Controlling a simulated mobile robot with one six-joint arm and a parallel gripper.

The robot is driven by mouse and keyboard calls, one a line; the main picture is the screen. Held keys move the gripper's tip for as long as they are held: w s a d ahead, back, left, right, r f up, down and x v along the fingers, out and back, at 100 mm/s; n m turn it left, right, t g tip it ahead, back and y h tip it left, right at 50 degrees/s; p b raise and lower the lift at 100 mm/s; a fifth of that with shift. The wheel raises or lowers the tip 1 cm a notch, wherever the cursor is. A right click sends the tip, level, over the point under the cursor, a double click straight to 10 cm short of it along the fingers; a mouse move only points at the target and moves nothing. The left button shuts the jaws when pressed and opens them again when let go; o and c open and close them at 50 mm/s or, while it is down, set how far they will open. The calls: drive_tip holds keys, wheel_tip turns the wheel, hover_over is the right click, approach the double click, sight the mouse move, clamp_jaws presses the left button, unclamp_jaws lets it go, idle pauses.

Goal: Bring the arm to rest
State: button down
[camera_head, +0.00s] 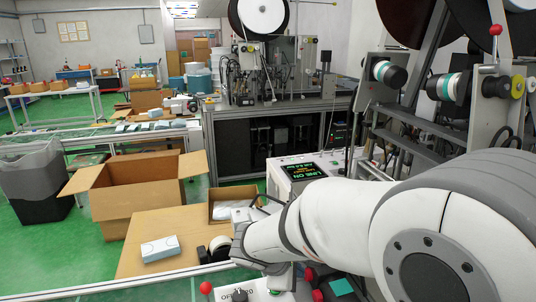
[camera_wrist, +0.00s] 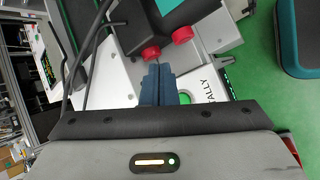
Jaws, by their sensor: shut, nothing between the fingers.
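My arm reaches in from the right side of the head view, with white links and grey joints. Its far end is low in the middle of that view, over a white control panel (camera_head: 262,290). My gripper (camera_wrist: 158,70) shows in the wrist view with its two dark blue fingers together and nothing between them. The fingertips appear over or close to the white panel (camera_wrist: 112,80), near two red knobs (camera_wrist: 151,53). I cannot tell whether they touch anything. The fingertips are hard to make out in the head view.
A red ball-topped lever (camera_head: 206,288) stands left of the arm's end. A table (camera_head: 140,258) holds a pale blue-white box (camera_head: 160,248) and a small open carton (camera_head: 226,198). A large open carton (camera_head: 140,190) stands behind. A lit screen (camera_head: 303,171) and machinery are close to the arm. Green floor lies left.

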drive_tip(key=s+d+r+m+g+y, duration=0.1)
drive_tip(key=s+d+r+m+y, duration=0.1)
drive_tip(key=s+m, duration=0.5)
drive_tip(key=s+d+r+m+g+y, duration=0.1)
drive_tip(key=s+d+r+m+y, duration=0.1)
drive_tip(key=s+d+m, duration=0.4)
drive_tip(key=s+m+y, duration=0.1)
drive_tip(key=s+m, duration=0.1)
drive_tip(key=shift+s+d+g+y, duration=0.15)
drive_tip(key=shift+s+g+y, duration=0.2)
drive_tip(key=shift+g+y, duration=0.05)
